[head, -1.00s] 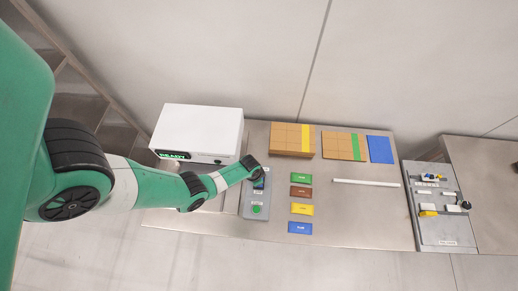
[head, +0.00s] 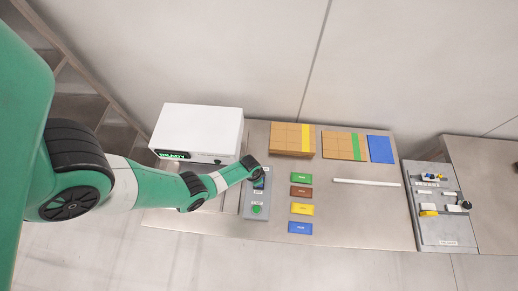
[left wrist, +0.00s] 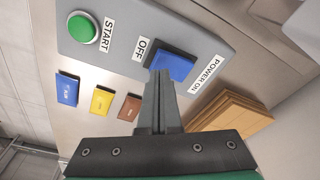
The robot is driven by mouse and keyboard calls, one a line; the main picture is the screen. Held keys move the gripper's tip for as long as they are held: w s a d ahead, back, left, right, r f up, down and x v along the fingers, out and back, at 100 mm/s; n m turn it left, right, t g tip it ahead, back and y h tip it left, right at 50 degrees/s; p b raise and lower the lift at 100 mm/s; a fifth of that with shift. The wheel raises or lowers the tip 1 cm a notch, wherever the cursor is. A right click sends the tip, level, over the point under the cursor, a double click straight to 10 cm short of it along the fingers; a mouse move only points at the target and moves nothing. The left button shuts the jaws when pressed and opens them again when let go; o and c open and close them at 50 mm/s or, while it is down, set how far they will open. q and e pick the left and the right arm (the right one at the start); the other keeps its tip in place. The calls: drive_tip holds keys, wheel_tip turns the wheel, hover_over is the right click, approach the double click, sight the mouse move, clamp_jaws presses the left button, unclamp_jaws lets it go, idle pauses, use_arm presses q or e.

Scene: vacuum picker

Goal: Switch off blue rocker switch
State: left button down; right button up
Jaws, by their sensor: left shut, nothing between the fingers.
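The blue rocker switch (left wrist: 172,62) sits on a grey control panel (left wrist: 128,14) in the left wrist view, between an "OFF" label (left wrist: 142,50) and a "POWER ON" label (left wrist: 207,82). My left gripper (left wrist: 160,74) is shut and empty, its fingertips at the lower edge of the switch near the OFF side. I cannot tell whether they touch it. In the head view the panel (head: 246,209) lies on the table, and my left arm covers part of it. Only a little blue of the switch shows beside the wrist (head: 258,183). My right gripper is not in view.
A green START button (left wrist: 82,30) is on the same panel. A white machine (head: 200,130) with a lit green display stands behind it. Coloured plates, such as the yellow one (head: 302,209), lie to the right. Cardboard boxes (head: 285,138) stand at the back.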

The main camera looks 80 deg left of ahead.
use_arm(q)
drive_tip(key=shift+f+b, duration=0.85)
drive_tip(key=shift+f, duration=0.1)
drive_tip(key=shift+r, duration=0.1)
wheel_tip(320, 180, up, 7)
drive_tip(key=p, duration=0.7)
idle(0.6)
